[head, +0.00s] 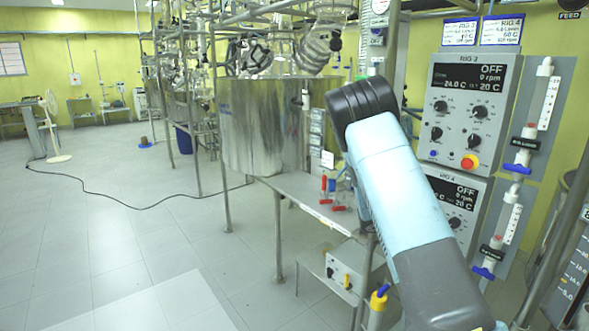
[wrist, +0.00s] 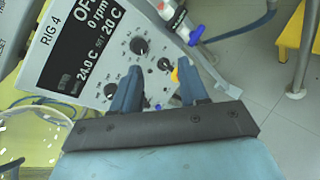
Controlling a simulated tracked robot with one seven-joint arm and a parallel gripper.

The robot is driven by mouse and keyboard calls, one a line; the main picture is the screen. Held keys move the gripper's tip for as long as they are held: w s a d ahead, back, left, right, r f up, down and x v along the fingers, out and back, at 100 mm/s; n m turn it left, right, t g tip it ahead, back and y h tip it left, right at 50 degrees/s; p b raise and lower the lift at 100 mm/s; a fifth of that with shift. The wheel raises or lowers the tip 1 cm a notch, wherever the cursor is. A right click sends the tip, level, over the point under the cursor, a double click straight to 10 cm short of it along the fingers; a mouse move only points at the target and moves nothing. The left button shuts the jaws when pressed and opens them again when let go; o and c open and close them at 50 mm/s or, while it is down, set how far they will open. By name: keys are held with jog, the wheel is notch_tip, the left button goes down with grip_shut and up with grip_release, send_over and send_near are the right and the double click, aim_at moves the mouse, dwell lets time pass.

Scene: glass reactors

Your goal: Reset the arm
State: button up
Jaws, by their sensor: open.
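My gripper (wrist: 160,92) is open and empty in the wrist view, with its two blue fingers apart. Behind the fingers is the RIG 4 control panel (wrist: 88,48), tilted in the picture, with a dark display and black knobs. I cannot tell how far the fingertips are from the panel. In the head view my arm (head: 400,185) rises from the lower right and bends at a dark joint, in front of the panels. The gripper itself does not show in the head view.
The RIG 3 panel (head: 463,110) is above the RIG 4 panel (head: 457,208), right of my arm. A large metal vessel (head: 262,125) on a frame stands left of the arm. Open tiled floor (head: 130,235) lies at left, crossed by a black cable (head: 120,200). A yellow stand (wrist: 292,40) is at right in the wrist view.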

jog(key=s+a+r+m+g+y, duration=0.1)
jog(key=s+a+r+m+y, duration=0.35)
jog(key=s+r, duration=0.5)
jog(key=s+a+r+m+g+y, duration=0.1)
jog(key=s+a+r+m+y, duration=0.3)
jog(key=s+r, duration=0.55)
jog(key=s+a+r+m+t+y, duration=0.2)
jog(key=s+a, duration=0.3)
jog(key=s, duration=0.5)
jog(key=s+a+r+m+t+y, duration=0.2)
jog(key=s+a, duration=0.4)
jog(key=s, duration=0.5)
jog(key=shift+r+m+t+y, duration=0.45)
jog(key=shift+r+y, duration=0.4)
jog(key=shift+r, duration=0.5)
jog(key=shift+s, duration=0.15)
